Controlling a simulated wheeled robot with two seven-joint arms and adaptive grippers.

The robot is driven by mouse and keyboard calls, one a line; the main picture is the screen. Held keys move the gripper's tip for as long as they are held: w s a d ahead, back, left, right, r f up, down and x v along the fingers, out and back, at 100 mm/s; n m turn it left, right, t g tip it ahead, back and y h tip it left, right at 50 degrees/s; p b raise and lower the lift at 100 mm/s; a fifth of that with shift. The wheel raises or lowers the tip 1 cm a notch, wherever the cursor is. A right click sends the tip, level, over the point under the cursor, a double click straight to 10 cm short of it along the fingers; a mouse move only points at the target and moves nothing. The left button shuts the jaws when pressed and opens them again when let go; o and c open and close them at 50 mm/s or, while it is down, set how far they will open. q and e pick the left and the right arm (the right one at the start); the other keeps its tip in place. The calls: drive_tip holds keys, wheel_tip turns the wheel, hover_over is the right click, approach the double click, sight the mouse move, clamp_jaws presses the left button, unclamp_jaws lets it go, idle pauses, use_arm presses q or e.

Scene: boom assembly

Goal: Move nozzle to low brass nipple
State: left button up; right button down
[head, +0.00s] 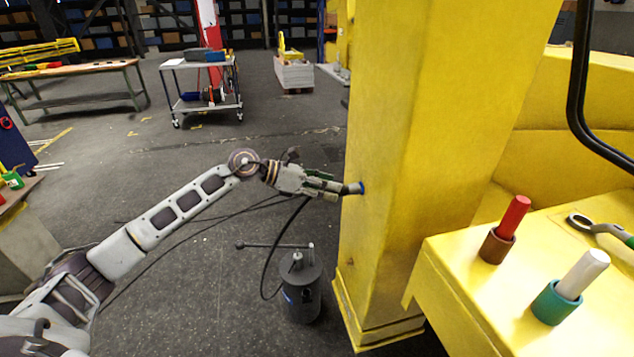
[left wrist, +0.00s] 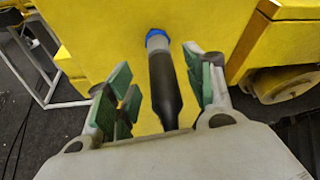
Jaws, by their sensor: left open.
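The nozzle (left wrist: 165,90) is a black tapered body with a grey end. In the left wrist view its far end meets a blue ring (left wrist: 157,36) on the yellow column. The blue ring also shows on the column's left side in the head view (head: 362,188). No brass shows; the low nipple itself appears hidden at the nozzle's end. My left gripper (head: 330,187) is open, with its green-padded fingers (left wrist: 162,80) on both sides of the nozzle. Gaps show between the pads and the nozzle. My right gripper is not in view.
A black hose (head: 272,255) runs from near the left gripper to a dark grey canister pump (head: 300,288) on the floor. The yellow column (head: 400,150) stands right of the gripper. A yellow ledge (head: 480,290) holds red and white-topped pins. Floor left of the column is mostly clear.

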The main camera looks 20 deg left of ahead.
sight(351, 189)
use_arm(q)
drive_tip(key=shift+p+x, duration=0.45)
drive_tip(key=shift+x, duration=1.65)
drive_tip(key=shift+c, duration=0.3)
clamp_jaws()
